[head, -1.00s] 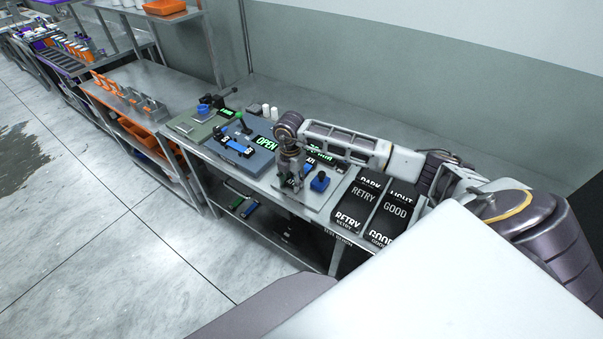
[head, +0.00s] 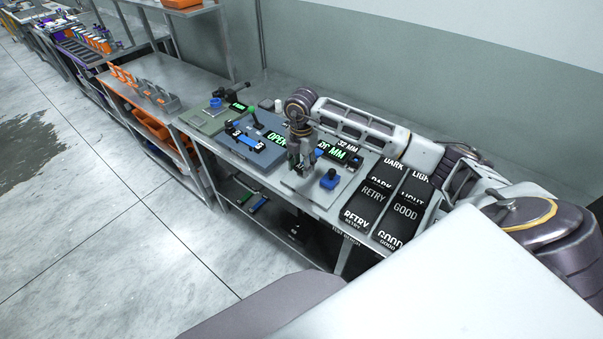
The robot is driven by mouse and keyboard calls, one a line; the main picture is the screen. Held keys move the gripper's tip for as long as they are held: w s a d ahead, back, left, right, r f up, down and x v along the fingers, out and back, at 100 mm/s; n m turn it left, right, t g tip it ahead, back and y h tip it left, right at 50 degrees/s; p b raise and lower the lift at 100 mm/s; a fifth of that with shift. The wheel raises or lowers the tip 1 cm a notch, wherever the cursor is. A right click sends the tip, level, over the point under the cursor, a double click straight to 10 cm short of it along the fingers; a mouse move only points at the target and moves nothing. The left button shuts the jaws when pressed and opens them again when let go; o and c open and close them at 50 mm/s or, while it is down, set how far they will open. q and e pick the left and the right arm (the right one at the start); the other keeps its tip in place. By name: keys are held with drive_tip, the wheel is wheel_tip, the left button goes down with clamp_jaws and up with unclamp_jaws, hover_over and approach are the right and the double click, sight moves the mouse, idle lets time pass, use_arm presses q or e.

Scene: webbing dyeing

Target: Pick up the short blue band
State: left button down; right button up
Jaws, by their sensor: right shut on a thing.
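My right gripper (head: 299,169) is at the light grey plate (head: 320,195) on the bench, pointing down. Its jaws are shut on a small piece, which I take to be the short blue band; the fingers mostly hide it. A bit of blue (head: 319,152) shows just right of the fingers, and I cannot tell whether it belongs to the held piece. Another blue strip (head: 247,140) lies on the blue-grey fixture marked OPEN, left of the gripper. My left gripper is out of view.
A blue knob block (head: 329,180) stands on the light grey plate, right of the gripper. Black RETRY and GOOD trays (head: 405,212) are farther right. A green fixture (head: 205,122) with a black lever stands left. Green and blue pieces (head: 258,204) lie on the lower shelf.

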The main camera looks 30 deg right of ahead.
drive_tip(key=shift+r, duration=2.1)
drive_tip(key=shift+n, duration=0.4)
